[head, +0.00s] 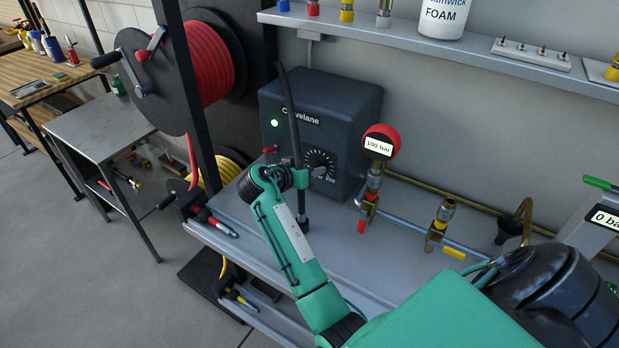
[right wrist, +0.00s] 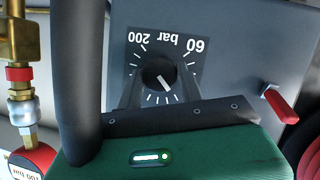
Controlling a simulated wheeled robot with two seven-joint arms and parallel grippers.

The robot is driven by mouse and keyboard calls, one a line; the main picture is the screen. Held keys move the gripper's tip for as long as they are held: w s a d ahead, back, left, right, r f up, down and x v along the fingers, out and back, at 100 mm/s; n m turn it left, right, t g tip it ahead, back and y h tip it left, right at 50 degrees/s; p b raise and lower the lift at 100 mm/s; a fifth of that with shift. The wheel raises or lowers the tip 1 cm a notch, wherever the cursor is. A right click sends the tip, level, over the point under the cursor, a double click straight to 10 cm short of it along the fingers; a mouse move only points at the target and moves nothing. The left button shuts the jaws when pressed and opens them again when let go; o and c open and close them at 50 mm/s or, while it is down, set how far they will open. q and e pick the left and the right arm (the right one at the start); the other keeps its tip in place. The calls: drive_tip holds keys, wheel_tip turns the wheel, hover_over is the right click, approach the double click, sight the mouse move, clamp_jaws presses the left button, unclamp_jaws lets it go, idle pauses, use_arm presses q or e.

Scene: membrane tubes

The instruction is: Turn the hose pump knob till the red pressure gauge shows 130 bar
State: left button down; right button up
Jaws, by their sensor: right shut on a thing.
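The dark pump box (head: 340,115) stands on the bench against the wall, with a green light on its side. Its round black knob (right wrist: 155,76) has a white pointer and sits on a dial marked 60 to 200 bar. My right gripper (right wrist: 160,84) is shut on the knob, one finger on each side. In the head view my green right arm (head: 290,240) reaches up to the box and the fingertips are hard to make out. The red gauge (head: 381,136) right of the box reads 100 bar. My left gripper is out of view.
A black hose (head: 293,125) runs down in front of the box, close to my wrist. A red lever (right wrist: 279,104) sticks out of the box. Brass fittings (head: 440,220) stand on the bench at right. A hose reel (head: 160,75) is at left; a shelf (head: 440,45) hangs above.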

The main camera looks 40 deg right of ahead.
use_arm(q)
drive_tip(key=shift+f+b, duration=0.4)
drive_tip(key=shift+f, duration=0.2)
use_arm(e)
drive_tip(key=shift+m, duration=0.3)
drive_tip(key=shift+r, duration=0.1)
drive_tip(key=o, duration=1)
